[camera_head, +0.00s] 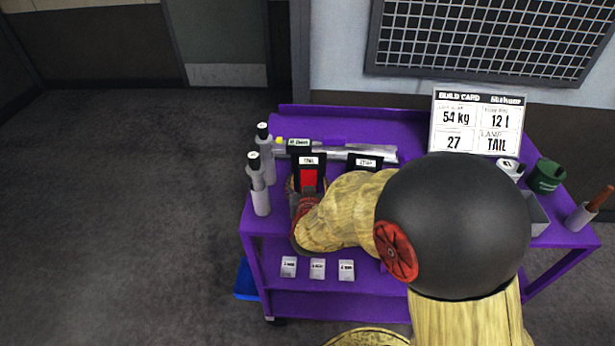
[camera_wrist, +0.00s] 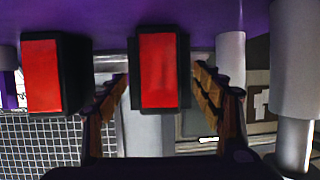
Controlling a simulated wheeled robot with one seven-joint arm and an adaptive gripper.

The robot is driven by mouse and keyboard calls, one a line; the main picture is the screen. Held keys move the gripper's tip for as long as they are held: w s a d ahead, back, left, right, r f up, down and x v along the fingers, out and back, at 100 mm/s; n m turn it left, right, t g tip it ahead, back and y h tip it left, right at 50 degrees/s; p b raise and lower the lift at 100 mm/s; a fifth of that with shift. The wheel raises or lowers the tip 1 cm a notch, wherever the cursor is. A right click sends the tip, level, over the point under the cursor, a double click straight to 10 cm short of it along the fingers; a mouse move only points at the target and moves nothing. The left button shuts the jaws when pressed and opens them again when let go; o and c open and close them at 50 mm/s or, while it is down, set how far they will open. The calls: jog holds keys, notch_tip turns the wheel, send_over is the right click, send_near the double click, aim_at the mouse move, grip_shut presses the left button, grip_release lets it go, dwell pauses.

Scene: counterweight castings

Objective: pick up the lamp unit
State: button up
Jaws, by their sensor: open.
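The lamp unit with a red face (camera_head: 309,178) stands upright on the purple cart, under a small label that seems to read TAIL. It also shows in the wrist view, which looks upside down, as a black box with a red front (camera_wrist: 158,72). My gripper (camera_wrist: 161,76) is open, its fingers to either side of this lamp with slim gaps; how deep it sits between them I cannot tell. A second black lamp unit (camera_head: 364,161), its label hard to read, stands to the right; its red face (camera_wrist: 42,75) shows at left in the wrist view. My arm hides part of the cart.
Grey bottles (camera_head: 259,185) stand close left of the lamp. A build card (camera_head: 478,122) reading LAMP TAIL, a green container (camera_head: 546,175) and an orange-handled tool (camera_head: 599,199) are at the right. Small labelled cards (camera_head: 317,268) sit below on the cart's front. Floor to the left is clear.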

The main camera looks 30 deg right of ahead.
aim_at(309, 181)
jog(key=b+x, duration=0.1)
jog(key=x, duration=0.2)
jog(key=shift+w+d+f+b, duration=0.2)
jog(key=shift+f+b, duration=0.15)
jog(key=shift+f, duration=0.05)
jog(key=shift+w+d, duration=0.15)
jog(key=shift+w, duration=0.2)
jog(key=shift+c, duration=0.5)
jog(key=c, duration=1.5)
jog(key=shift+r, duration=0.1)
